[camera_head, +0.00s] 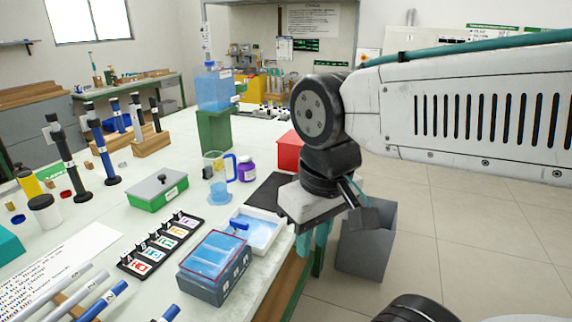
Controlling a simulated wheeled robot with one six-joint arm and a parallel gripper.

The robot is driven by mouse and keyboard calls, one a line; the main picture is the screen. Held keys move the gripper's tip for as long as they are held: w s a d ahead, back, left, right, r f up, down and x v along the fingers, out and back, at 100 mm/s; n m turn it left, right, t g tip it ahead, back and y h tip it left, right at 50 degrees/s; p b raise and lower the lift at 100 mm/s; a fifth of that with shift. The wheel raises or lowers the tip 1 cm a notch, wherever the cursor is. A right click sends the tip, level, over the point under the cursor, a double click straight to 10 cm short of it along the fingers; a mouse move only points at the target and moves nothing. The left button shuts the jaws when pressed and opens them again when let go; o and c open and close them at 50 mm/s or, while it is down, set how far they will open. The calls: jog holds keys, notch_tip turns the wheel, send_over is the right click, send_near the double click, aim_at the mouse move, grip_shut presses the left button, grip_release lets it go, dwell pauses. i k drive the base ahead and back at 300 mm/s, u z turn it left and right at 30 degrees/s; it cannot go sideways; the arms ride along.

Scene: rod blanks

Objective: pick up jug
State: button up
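The jug (213,172) is clear with a blue handle and some blue at its base. It stands upright near the middle of the white-topped bench (135,222), left of a purple jar. My gripper (313,238) points down at the bench's right edge, to the right of the jug and nearer the camera, well apart from it. Its two teal fingers look apart, with nothing seen between them.
A purple jar (246,169) stands close right of the jug. A water tank (215,90) on a green stand is behind. A grey bin (366,245) stands on the floor.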

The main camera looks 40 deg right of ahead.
aim_at(213, 162)
jog(key=z, duration=0.15)
jog(key=k, duration=0.95)
jog(key=z, duration=0.75)
jog(key=i, duration=1.8)
jog(key=u, duration=0.35)
